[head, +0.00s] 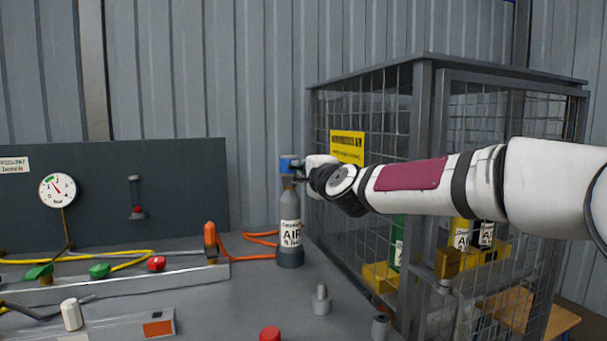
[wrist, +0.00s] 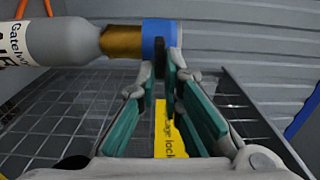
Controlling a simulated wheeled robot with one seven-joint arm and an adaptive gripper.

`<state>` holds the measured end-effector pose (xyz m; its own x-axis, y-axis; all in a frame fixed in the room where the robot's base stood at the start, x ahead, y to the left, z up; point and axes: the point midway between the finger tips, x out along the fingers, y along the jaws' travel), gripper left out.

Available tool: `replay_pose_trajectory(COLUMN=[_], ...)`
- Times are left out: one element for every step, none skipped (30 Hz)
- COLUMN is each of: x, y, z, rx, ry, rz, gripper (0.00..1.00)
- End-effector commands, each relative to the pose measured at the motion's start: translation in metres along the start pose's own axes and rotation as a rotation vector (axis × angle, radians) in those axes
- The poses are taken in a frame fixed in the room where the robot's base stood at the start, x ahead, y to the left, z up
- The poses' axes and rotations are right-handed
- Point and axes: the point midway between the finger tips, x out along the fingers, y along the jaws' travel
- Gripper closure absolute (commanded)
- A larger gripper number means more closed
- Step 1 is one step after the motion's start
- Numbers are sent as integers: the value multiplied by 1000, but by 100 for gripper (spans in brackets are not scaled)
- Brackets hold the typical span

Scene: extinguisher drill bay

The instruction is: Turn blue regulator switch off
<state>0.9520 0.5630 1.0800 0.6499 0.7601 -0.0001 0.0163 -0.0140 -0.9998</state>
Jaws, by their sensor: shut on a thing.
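The grey air cylinder (head: 290,210) stands upright on the bench with the blue regulator (head: 287,164) on top. In the wrist view the cylinder (wrist: 62,45) lies sideways across the top, with a brass neck and the blue regulator (wrist: 158,38) at its right end. My gripper (head: 302,168) reaches in from the right at regulator height. In the wrist view my gripper's (wrist: 168,70) teal-lined fingers close at the regulator's side on a small dark part, which looks like its switch (wrist: 184,74). The fingers hide most of it, so its setting cannot be told.
On the bench are an orange hose (head: 250,257), a grey peg (head: 321,300) and a red knob (head: 270,334). A gauge (head: 57,190) is at left.

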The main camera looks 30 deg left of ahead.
Motion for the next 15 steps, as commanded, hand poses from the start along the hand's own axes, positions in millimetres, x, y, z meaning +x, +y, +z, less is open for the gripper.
replay_pose_trajectory(x=[0,0,0,0,0,0,0,0,0,0,0,0,0,0,0], y=[1,1,1,1,1,1,1,1,1,1,1,1,1,1,1], z=[-1,-1,-1,-1,0,0,0,0,0,0,0,0,0,0,0], rx=[12,17,24,28,31,35,36,37,38,39,39,39,38,38,38], ry=[1,1,1,1,1,1,1,1,1,1,0,0,0,0,0], rz=[0,0,0,1,1,1,1,1,1,1,1,1,1,1,1], gripper=[100,100,100,100,100,100,100,100,100,100,100,100,100,100,100])
